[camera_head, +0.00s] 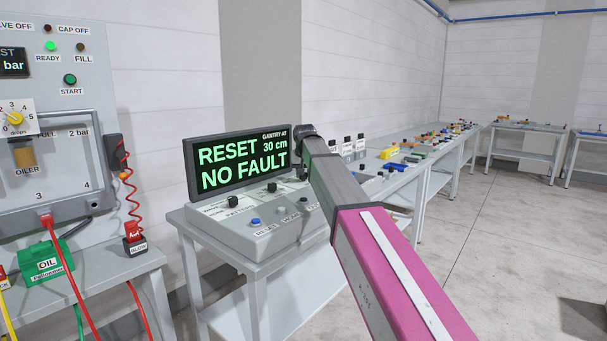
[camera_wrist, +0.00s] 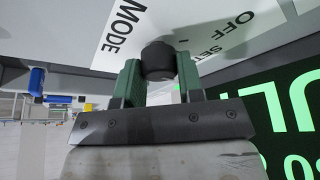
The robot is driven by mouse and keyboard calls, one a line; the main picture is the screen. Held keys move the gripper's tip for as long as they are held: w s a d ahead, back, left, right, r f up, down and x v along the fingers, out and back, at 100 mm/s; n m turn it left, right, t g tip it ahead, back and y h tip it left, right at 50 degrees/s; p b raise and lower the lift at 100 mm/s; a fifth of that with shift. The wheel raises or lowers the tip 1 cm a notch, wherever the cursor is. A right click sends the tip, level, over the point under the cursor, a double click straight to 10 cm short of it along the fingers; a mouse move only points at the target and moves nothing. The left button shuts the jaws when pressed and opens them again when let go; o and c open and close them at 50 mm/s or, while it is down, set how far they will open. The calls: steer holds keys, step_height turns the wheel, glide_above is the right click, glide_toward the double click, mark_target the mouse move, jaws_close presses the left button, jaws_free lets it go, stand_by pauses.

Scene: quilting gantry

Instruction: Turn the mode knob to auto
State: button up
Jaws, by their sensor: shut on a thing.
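In the wrist view, the black mode knob (camera_wrist: 158,60) stands on a panel beside a white label plate (camera_wrist: 185,22) reading MODE, OFF and a partly hidden SET word. My gripper (camera_wrist: 160,72) has its two green fingers on either side of the knob, shut on it. I cannot make out the knob's pointer, and no AUTO marking is readable. In the head view, the sloped grey console (camera_head: 268,240) carries the controls. My arm covers its right part, so the gripper and held knob are hidden there.
A display (camera_head: 238,160) on the console reads RESET, NO FAULT, gantry at 30 cm. A blue button (camera_head: 255,222) and another black knob (camera_head: 272,187) sit nearby. A machine panel (camera_head: 60,125) with hoses stands left. Benches (camera_head: 440,150) line the back right; open floor lies right.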

steer(key=m, duration=0.2)
steer(key=m+h, duration=0.1)
steer(key=m, duration=0.1)
steer(key=shift+a+m+h, duration=0.1)
steer(key=shift+m+h, duration=0.2)
steer(key=m, duration=0.2)
steer(key=m+g+h, duration=0.1)
steer(key=m, duration=0.1)
steer(key=shift+h, duration=0.3)
steer(key=shift+m, duration=0.3)
steer(key=o, duration=0.9)
steer(key=v, duration=1)
steer(key=shift+a+r, duration=0.1)
steer(key=shift+r, duration=0.3)
steer(key=shift+s, duration=0.15)
